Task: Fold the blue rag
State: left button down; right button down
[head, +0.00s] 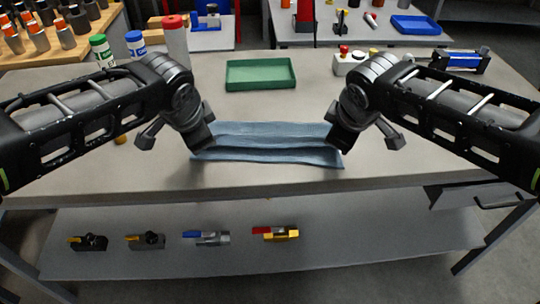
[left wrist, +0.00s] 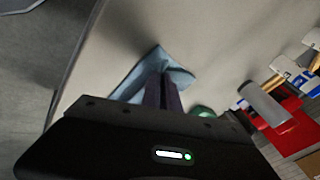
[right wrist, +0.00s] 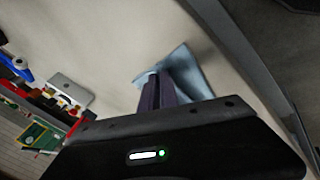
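The blue rag (head: 265,142) lies on the grey table as a wide strip with lengthwise creases, its near edge towards me. My left gripper (head: 205,138) is at its left end and my right gripper (head: 338,138) is at its right end. In the left wrist view the fingers (left wrist: 163,90) are close together with rag cloth (left wrist: 150,62) around their tips. In the right wrist view the fingers (right wrist: 158,92) are also close together against the cloth (right wrist: 185,70). Both look shut on the rag's ends. The exact pinch points are hidden by the grippers.
A green tray (head: 260,74) stands behind the rag. Bottles with green (head: 101,48) and blue (head: 136,44) caps and a red-topped cylinder (head: 175,40) stand back left. A control box (head: 350,62) and a blue device (head: 455,60) are back right.

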pick_arm(q)
jog(key=shift+a, duration=0.2)
pick_arm(e)
jog(key=shift+d, duration=0.25)
pick_arm(q)
jog(key=c, duration=1.3)
grip_release()
jog(key=shift+d, duration=0.2)
pick_arm(e)
jog(key=c, duration=1.3)
grip_release()
jog(key=shift+a, duration=0.2)
pick_arm(q)
jog(key=shift+r, duration=0.4)
pick_arm(e)
jog(key=shift+s+r, duration=0.1)
jog(key=shift+r, duration=0.3)
pick_arm(q)
jog(key=v, duration=0.3)
jog(key=s+v, duration=0.1)
jog(key=v, duration=0.6)
jog(key=shift+s+f, duration=0.15)
jog(key=shift+f, duration=0.15)
pick_arm(e)
jog(key=v, duration=0.6)
jog(key=s+v, duration=0.1)
jog(key=v, duration=0.3)
jog(key=shift+s+f, duration=0.1)
jog(key=shift+f, duration=0.2)
